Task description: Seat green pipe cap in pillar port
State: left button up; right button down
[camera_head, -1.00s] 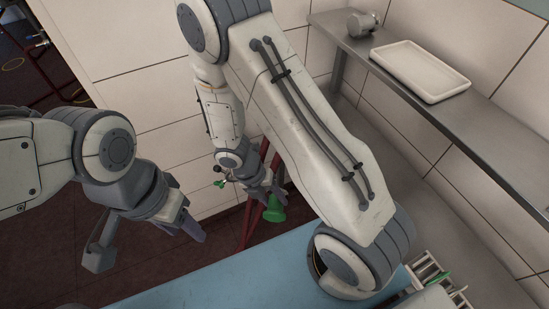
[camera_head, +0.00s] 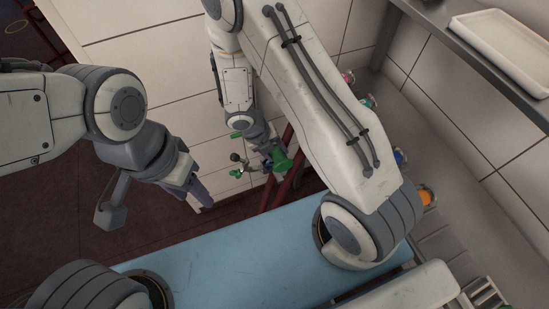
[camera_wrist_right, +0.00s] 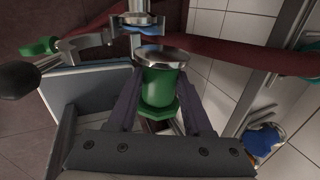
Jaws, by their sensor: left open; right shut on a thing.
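The green pipe cap (camera_head: 282,160) is in my right gripper (camera_head: 270,163), beside the red pipe frame in the head view. In the right wrist view the green cap (camera_wrist_right: 163,88) sits between the two fingers of my right gripper (camera_wrist_right: 161,108). A shiny metal rim (camera_wrist_right: 160,62) meets the cap's far end; I cannot tell whether it belongs to the cap or to the port, or whether the cap is seated. My left gripper (camera_head: 190,188) is open and empty, at the left in the head view, well apart from the cap.
Red pipes (camera_wrist_right: 215,50) run behind the cap. A green-handled valve (camera_wrist_right: 40,47) is at the left of the wrist view. A blue bench top (camera_head: 240,245) lies in front. Orange (camera_head: 427,195) and other coloured fittings line the right wall, under a shelf with a white tray (camera_head: 505,45).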

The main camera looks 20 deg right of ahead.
jog(key=shift+w+d+f+n, duration=0.1)
jog(key=shift+w+f+n, duration=0.3)
jog(key=shift+f, duration=0.25)
jog(key=f+b, duration=0.2)
jog(key=b, duration=0.1)
jog(key=f+b, duration=0.3)
jog(key=shift+s+f, duration=0.2)
jog(key=shift+f, duration=0.15)
pick_arm(q)
notch_tip(320, 180, down, 10)
jog(key=b, duration=0.3)
jog(key=shift+r, duration=0.15)
pick_arm(e)
jog(key=shift+w+f, duration=0.2)
jog(key=shift+f, duration=1.65)
pick_arm(q)
jog(key=shift+s+d, duration=0.1)
pick_arm(e)
jog(key=shift+f, duration=0.1)
jog(key=shift+c, duration=1.3)
grip_release()
